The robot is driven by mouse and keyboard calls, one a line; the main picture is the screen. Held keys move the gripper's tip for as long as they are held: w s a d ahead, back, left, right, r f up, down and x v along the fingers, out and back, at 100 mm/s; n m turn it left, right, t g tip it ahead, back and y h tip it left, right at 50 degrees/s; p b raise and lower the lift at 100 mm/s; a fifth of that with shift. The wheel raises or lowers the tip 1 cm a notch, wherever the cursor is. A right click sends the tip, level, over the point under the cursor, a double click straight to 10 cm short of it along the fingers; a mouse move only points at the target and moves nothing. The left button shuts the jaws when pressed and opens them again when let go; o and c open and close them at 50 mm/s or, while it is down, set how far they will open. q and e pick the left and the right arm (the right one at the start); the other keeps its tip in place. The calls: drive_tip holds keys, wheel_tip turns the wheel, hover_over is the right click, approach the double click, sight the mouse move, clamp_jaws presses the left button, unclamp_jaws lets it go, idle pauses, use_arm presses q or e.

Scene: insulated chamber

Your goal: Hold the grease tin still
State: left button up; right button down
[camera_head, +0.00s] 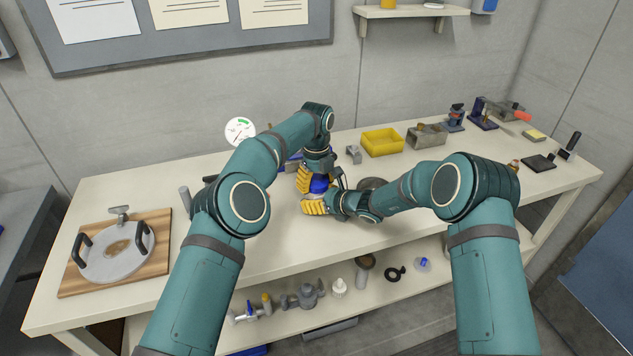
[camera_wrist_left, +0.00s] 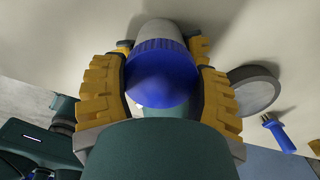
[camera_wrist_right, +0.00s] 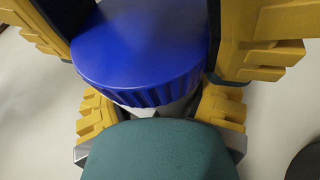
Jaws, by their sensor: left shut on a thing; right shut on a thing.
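The grease tin, with a ribbed blue lid and a pale body, stands on the workbench between my two grippers, and its blue lid (camera_head: 319,184) shows in the head view. My left gripper (camera_head: 312,176) comes from above, and its yellow fingers are shut on the blue lid (camera_wrist_left: 160,75) in the left wrist view. My right gripper (camera_head: 324,204) reaches in low from the right and is shut on the tin below the lid. The lid also shows in the right wrist view (camera_wrist_right: 140,50), with yellow fingers on both sides. Most of the tin's body is hidden.
A dark round piece (camera_wrist_left: 252,90) and a blue-handled tool (camera_wrist_left: 278,132) lie near the tin. A yellow bin (camera_head: 382,142) and a grey metal box (camera_head: 428,136) stand behind. A wooden board (camera_head: 75,284) with a round plate is at the far left.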

use_arm(q)
drive_tip(key=o, duration=1.3)
drive_tip(key=shift+o, duration=0.2)
drive_tip(key=shift+r, duration=0.1)
drive_tip(key=shift+r, duration=2.25)
drive_tip(key=shift+d+r+m, duration=0.1)
drive_tip(key=shift+r+m, duration=0.7)
drive_tip(key=shift+r, duration=0.15)
drive_tip(key=shift+r+m, duration=0.6)
drive_tip(key=shift+m, duration=0.2)
drive_tip(key=shift+f, duration=3.9)
drive_tip(key=shift+c, duration=0.2)
